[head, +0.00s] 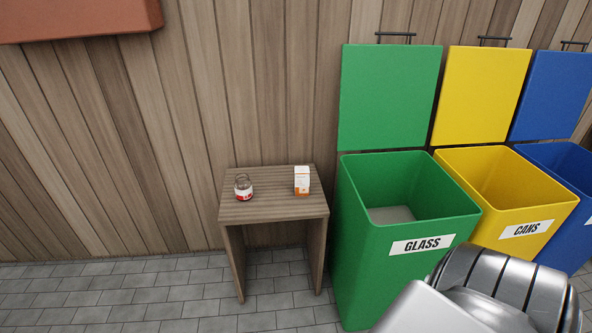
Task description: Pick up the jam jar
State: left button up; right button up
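The jam jar (243,188) is a small clear glass jar with a red and white label. It stands upright on the left part of a small wooden table (272,211) against the wall. Neither gripper shows in the head view, and nothing is touching the jar. A grey and silver part of my own body fills the lower right corner and hides the front of the bins there.
A white and orange carton (302,181) stands right of the jar on the table. Open green GLASS (380,270), yellow CANS (510,215) and blue (580,215) bins stand to the right. The tiled floor (130,295) left of the table is clear.

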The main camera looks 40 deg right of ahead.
aim_at(243, 186)
jog(key=z, duration=1.1)
jog(key=i, duration=1)
jog(key=z, duration=0.75)
